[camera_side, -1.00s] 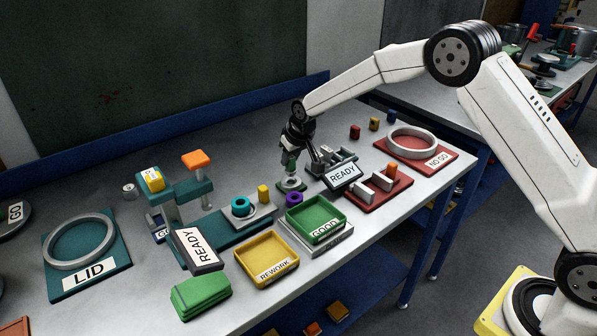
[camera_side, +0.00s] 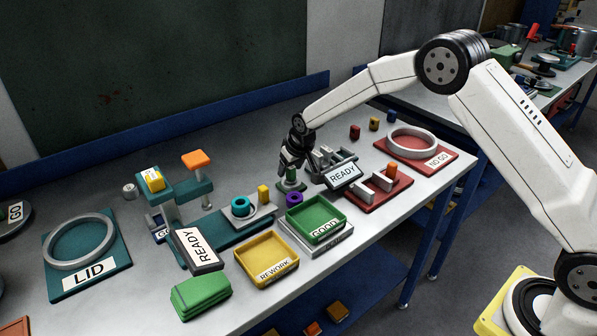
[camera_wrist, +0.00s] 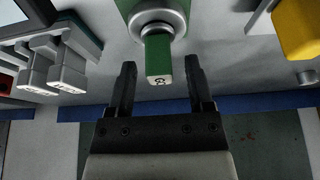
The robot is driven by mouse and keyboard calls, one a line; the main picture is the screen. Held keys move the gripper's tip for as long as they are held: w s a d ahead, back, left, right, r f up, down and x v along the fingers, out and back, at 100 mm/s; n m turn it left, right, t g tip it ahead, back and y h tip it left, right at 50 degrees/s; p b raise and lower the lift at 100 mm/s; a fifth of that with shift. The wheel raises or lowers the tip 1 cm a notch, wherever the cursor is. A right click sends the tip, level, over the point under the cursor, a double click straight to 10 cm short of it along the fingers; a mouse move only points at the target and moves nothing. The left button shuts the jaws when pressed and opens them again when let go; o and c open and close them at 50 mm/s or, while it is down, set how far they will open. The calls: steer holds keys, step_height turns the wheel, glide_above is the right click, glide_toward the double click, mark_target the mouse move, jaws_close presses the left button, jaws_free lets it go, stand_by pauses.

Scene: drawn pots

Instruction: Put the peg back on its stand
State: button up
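The green peg (camera_side: 291,174) stands upright in its small stand (camera_side: 292,186), which has a pale collar on a green base. In the wrist view the peg (camera_wrist: 158,52) shows a small dark mark on its end, and its far part sits inside the stand's grey ring (camera_wrist: 158,18). My gripper (camera_side: 289,165) is just above the stand in the side view. In the wrist view my gripper (camera_wrist: 160,68) is open, with one finger on each side of the peg and a gap on both sides.
A grey fixture (camera_side: 327,158) with a READY sign (camera_side: 343,175) stands close to the right of the stand. A purple ring (camera_side: 294,199), a yellow block (camera_side: 263,194) and a green GOOD tray (camera_side: 316,222) lie nearby in front. Bare table shows behind.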

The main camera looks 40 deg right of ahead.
steer(key=shift+r, duration=0.1)
steer(key=v, duration=1.2)
steer(key=shift+r, duration=0.1)
stand_by(0.8)
steer(key=s+d+f+g, duration=0.1)
steer(key=s+f, duration=0.1)
steer(key=s, duration=1.2)
steer(key=s+d+f+g, duration=0.1)
steer(key=s+d+f, duration=0.1)
steer(key=s, duration=1.2)
steer(key=shift+f, duration=0.7)
